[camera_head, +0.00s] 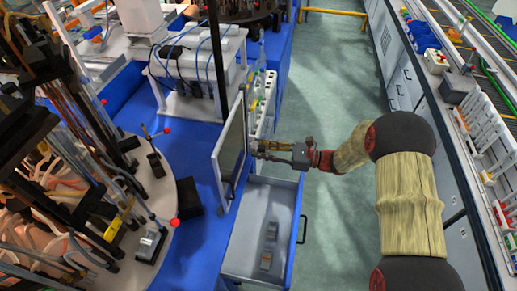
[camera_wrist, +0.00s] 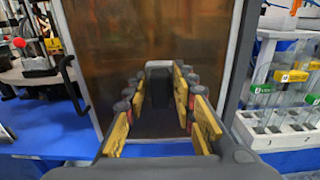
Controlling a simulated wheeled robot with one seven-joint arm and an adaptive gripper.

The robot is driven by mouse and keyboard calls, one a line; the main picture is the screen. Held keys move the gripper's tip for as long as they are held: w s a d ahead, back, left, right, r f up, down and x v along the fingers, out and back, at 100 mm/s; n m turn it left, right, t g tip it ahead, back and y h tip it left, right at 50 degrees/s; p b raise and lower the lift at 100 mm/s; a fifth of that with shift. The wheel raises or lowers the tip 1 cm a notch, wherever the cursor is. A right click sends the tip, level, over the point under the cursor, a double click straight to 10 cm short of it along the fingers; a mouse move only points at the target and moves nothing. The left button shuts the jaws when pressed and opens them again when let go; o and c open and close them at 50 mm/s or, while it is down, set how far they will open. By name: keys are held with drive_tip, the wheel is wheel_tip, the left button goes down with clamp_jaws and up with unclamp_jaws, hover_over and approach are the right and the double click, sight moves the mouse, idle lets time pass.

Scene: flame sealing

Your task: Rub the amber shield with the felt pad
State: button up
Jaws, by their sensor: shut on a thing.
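The amber shield (camera_wrist: 145,35) is an upright translucent brown panel in a light frame and fills the middle of the wrist view. In the head view the shield (camera_head: 231,145) stands edge-on-tilted at the blue bench's right edge. My gripper (camera_wrist: 160,110), with yellow finger pads, points at the panel. It is shut on a dark grey block, which looks like the felt pad (camera_wrist: 158,88). In the head view my gripper (camera_head: 262,148) is at the shield's right side, close to its face. I cannot tell whether the pad touches the panel.
An open grey drawer (camera_head: 258,222) with small dark blocks lies below my gripper. A rack of tubes (camera_wrist: 285,125) stands right of the shield. A round carousel (camera_head: 150,195) with burners and rods is at the left. The aisle floor (camera_head: 335,110) is clear.

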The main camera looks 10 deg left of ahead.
drive_tip(key=d, duration=0.3)
drive_tip(key=shift+s+p, duration=0.1)
drive_tip(key=shift+p, duration=0.2)
idle(0.5)
